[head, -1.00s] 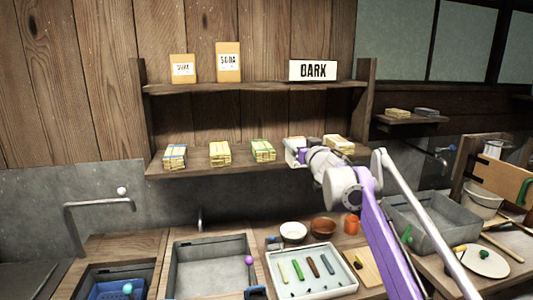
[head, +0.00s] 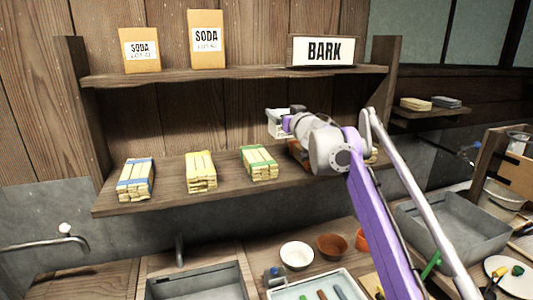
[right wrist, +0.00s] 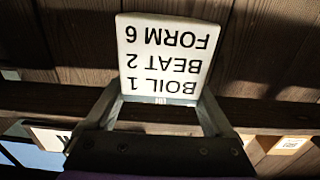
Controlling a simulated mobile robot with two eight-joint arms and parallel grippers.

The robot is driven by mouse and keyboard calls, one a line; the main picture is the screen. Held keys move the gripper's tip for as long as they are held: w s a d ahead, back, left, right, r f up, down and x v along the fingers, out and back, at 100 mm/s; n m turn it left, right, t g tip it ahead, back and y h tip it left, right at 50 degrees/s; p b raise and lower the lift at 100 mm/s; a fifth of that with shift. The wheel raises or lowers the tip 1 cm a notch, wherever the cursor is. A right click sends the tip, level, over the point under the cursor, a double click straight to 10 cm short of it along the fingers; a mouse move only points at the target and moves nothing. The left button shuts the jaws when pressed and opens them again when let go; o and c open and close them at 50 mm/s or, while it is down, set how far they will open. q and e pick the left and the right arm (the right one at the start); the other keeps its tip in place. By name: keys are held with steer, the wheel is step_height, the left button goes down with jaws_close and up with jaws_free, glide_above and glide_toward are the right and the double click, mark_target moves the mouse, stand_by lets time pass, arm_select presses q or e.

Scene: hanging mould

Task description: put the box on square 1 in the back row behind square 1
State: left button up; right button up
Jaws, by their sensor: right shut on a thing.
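A white box (head: 277,124) is held in my right gripper (head: 290,122) above the lower shelf (head: 225,190), in front of the back boards. In the right wrist view, the box (right wrist: 163,60) shows a white face with upside-down print reading "BOIL 1, BEAT 2, FORM 6". The right gripper's fingers (right wrist: 160,108) are on its two sides. No numbered squares can be made out on the shelf. The left gripper is not in view.
Bundles stand along the lower shelf: blue-banded (head: 136,180), yellow (head: 201,172), green-banded (head: 259,163). An orange item (head: 298,152) is partly hidden by my arm. The upper shelf (head: 230,73) holds two soda packs (head: 207,40) and a "BARK" sign (head: 323,50).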

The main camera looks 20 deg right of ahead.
steer(key=f, duration=0.4)
steer(key=shift+s+f, duration=0.1)
steer(key=shift+s, duration=0.3)
steer(key=shift+w+f+b, duration=0.15)
steer(key=shift+f+b, duration=0.2)
steer(key=shift+f, duration=1.9)
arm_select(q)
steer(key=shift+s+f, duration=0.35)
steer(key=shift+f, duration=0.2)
arm_select(e)
steer(key=shift+f, duration=0.2)
steer(key=o, duration=1.2)
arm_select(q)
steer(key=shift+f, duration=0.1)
arm_select(e)
steer(key=shift+o, duration=0.3)
steer(key=shift+r, duration=0.1)
